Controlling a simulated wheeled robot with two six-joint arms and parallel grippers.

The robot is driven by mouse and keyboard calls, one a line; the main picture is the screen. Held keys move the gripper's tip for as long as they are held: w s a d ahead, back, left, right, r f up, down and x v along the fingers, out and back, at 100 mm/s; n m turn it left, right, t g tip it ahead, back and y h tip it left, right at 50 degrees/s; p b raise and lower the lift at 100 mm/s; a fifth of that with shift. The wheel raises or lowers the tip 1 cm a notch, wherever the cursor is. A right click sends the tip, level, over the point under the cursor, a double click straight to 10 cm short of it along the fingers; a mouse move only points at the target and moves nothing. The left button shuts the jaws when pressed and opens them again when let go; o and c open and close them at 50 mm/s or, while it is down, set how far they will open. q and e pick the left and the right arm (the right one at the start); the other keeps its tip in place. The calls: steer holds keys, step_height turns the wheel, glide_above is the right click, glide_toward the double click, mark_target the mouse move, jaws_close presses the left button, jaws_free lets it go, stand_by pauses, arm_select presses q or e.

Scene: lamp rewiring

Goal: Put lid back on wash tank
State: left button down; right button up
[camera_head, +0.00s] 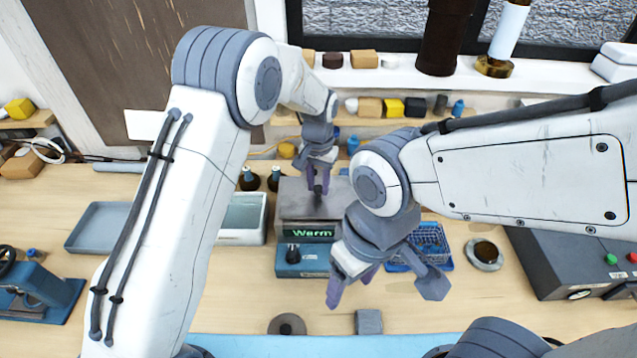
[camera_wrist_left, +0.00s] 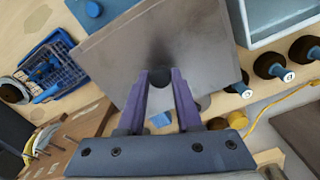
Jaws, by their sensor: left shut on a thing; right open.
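The wash tank (camera_head: 290,229) is a grey metal box with a green "Warm" display on its front, at the middle of the bench in the head view. Its flat grey lid (camera_head: 296,198) is over the tank's top; I cannot tell whether it is fully seated. My left gripper (camera_head: 318,184) is shut on the lid's dark knob. The left wrist view shows the lid (camera_wrist_left: 200,40) as a broad plate below the fingers (camera_wrist_left: 163,76). My right gripper (camera_head: 385,283) is open and empty, in front and to the right of the tank, partly covering it.
A blue wire basket (camera_head: 432,240) and a small round dish (camera_head: 484,253) are right of the tank. A pale open tray (camera_head: 243,218) and dark bottles (camera_head: 249,180) are close on its left. A blue control box (camera_head: 292,261) is in front.

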arm_select(q)
steer(key=shift+f, duration=0.25)
steer(key=c, duration=0.5)
jaws_free()
step_height(320, 180, up, 10)
steer(key=b, duration=0.3)
steer(key=s+d+r+b, duration=0.1)
steer(key=s+r, duration=0.1)
steer(key=s, duration=0.7)
steer(key=s+a+f+m+b, duration=0.1)
steer(key=s+a+f, duration=0.1)
steer(key=s, duration=0.9)
steer(key=s+a+f+m+h+b, duration=0.1)
steer(key=s+a+f, duration=0.1)
steer(key=s, duration=1)
steer(key=shift+a+f+m, duration=0.3)
steer(key=shift+a, duration=0.55)
